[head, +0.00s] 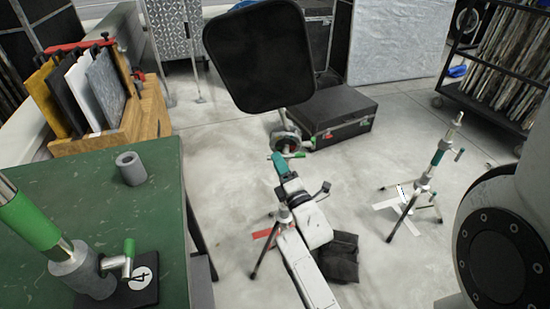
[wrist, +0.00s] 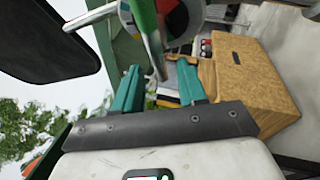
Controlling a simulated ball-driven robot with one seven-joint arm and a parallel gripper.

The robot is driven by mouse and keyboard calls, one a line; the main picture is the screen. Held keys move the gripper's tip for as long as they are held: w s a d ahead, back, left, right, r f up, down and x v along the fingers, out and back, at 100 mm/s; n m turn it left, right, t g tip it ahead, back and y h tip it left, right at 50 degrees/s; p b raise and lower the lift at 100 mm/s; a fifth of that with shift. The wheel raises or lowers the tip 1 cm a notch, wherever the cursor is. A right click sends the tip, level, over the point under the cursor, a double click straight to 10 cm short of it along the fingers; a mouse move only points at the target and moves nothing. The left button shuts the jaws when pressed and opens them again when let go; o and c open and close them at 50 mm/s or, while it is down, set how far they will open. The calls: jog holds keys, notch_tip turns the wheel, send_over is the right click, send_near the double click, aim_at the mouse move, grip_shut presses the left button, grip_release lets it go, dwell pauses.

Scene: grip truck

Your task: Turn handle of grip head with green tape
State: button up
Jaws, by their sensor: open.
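In the head view a grip head (head: 287,139) holds a large black flag (head: 258,55). Its handle (head: 298,155) has green tape and sticks out below the head. My gripper (head: 278,158) with teal fingers is just below this head, close to the handle. In the wrist view my gripper (wrist: 160,68) is open. A silver rod (wrist: 152,52) with a green part (wrist: 143,16) reaches down between or just in front of the fingers. The round grip head (wrist: 178,18) is above, partly cut off. I cannot tell whether the fingers touch the handle.
A green table (head: 60,190) at left bears another green-taped grip head (head: 90,268) and a grey cylinder (head: 131,168). A black case (head: 335,118) stands behind my gripper. A wooden box (head: 140,125) holds flat panels. A small stand (head: 430,180) is at right. Some floor between is clear.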

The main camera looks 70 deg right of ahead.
jog(key=shift+x, duration=1.5)
jog(key=shift+s, duration=0.1)
grip_shut()
